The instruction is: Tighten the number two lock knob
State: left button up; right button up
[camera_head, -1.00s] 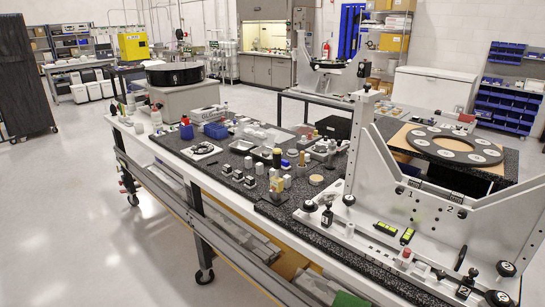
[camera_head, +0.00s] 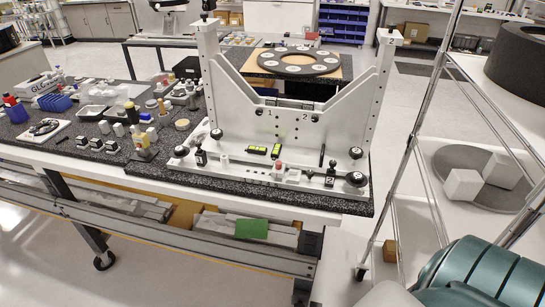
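The white mirror fixture (camera_head: 225,100) stands on the black speckled plate at the middle of the head view. A small black lock knob on a black block marked 2 (camera_head: 330,180) stands upright near the right end of its base. Larger round black knobs sit to its right, one behind (camera_head: 355,153) and one in front (camera_head: 357,179). Another marked black block with a knob (camera_head: 201,158) is at the base's left end. Digits 1 and 2 are also printed on the fixture's front. How tight the knob is cannot be seen. Neither gripper is in view.
Two yellow-green level vials (camera_head: 276,151) lie on the base. A black ring (camera_head: 298,62) lies behind the fixture. Small parts and bottles crowd the bench's left. A wire-frame cart (camera_head: 440,150) with white cubes stands at right. A teal ribbed shape at lower right is unidentified.

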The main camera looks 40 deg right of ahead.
aim_at(357, 179)
jog(key=z, duration=1.8)
